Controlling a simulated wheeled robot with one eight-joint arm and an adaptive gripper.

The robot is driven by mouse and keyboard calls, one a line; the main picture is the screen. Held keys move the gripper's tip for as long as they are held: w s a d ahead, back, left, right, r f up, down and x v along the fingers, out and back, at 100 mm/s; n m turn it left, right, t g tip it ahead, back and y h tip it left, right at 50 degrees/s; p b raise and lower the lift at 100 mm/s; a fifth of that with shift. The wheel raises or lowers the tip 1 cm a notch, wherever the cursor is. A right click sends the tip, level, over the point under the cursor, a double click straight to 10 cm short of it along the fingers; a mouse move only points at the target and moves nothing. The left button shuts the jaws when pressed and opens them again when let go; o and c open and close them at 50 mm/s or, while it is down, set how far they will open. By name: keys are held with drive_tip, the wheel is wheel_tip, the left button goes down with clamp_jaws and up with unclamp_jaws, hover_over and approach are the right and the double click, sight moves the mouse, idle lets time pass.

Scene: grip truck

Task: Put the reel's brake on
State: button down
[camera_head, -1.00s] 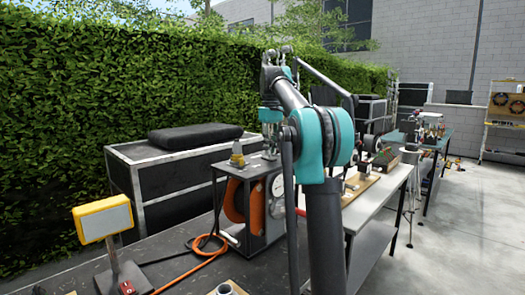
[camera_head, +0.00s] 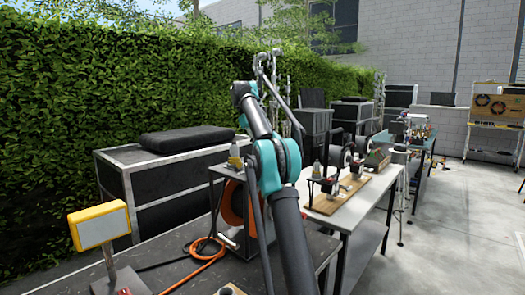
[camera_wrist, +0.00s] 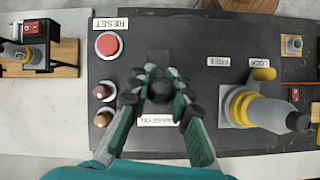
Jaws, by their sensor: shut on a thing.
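In the wrist view my gripper (camera_wrist: 160,85) is shut on a round black knob (camera_wrist: 160,92) on the dark top panel (camera_wrist: 220,80) of the reel's stand. A white label (camera_wrist: 158,120), partly covered by the fingers, seems to read "BRAKE ON". In the head view the orange reel (camera_head: 232,204) sits inside the stand on the dark bench, partly hidden by my arm. My gripper is hidden there too.
A red RESET button (camera_wrist: 107,43) and two small brown knobs lie left of the gripper. An orange hose (camera_head: 207,250) lies on the bench.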

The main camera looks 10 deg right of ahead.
drive_tip(key=c, duration=1.3)
unclamp_jaws()
drive_tip(key=shift+c, duration=0.2)
